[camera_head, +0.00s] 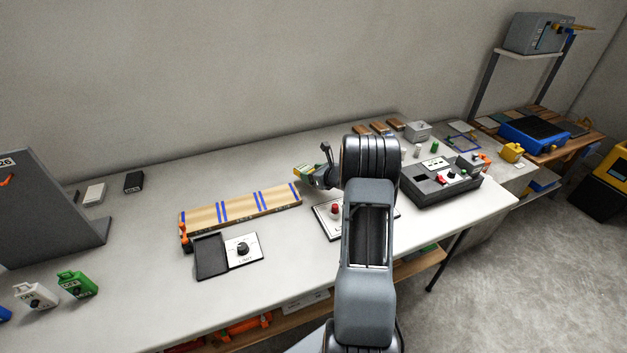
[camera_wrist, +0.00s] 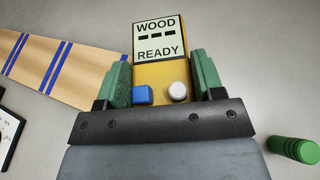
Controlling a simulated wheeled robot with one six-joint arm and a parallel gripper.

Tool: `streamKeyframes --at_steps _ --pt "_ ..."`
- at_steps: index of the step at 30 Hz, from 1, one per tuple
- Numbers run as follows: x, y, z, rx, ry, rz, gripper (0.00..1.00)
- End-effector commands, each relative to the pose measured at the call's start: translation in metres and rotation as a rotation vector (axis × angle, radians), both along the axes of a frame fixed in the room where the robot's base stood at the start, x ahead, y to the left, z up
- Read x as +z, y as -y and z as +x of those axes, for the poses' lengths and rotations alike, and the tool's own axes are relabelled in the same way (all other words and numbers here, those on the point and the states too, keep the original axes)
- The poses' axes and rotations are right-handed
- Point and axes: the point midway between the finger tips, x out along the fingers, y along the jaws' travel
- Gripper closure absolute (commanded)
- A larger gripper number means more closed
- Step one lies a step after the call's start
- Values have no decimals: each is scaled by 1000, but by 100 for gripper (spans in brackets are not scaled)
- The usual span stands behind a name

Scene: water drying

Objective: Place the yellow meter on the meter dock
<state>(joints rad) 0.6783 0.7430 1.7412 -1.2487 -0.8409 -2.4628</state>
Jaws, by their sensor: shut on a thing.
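The yellow meter (camera_wrist: 160,74) is between the green fingers of my gripper (camera_wrist: 160,85) in the wrist view. Its pale screen reads "WOOD" and "READY" with dashes between, above a blue button and a white button. In the head view my gripper (camera_head: 309,172) is above the bench, just beyond the right end of the striped wooden board, and my arm partly hides it. No thing is clearly labelled as the meter dock; a dark shallow tray (camera_head: 211,257) lies beside a knob panel, but I cannot tell if it is the dock.
The wooden board with blue stripes (camera_head: 240,209) lies on the bench (camera_head: 150,239); it also shows in the wrist view (camera_wrist: 65,70). A knob panel (camera_head: 244,249) is in front. A dark control box (camera_head: 440,184) stands right of my arm. A green cylinder (camera_wrist: 295,150) is at the wrist view's right.

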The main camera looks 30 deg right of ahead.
Motion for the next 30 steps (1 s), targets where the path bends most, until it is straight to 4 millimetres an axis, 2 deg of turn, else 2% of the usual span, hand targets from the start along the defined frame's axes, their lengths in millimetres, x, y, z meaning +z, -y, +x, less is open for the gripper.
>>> streamKeyframes --at_steps 5,12,26,27,30 --pt "-8 5 4 0 1 1 70" --pt "-36 5 4 0 1 1 70" --pt "-41 5 4 -1 2 -1 70" --pt "-40 4 3 0 1 0 37" --pt "-40 4 3 0 0 0 27"
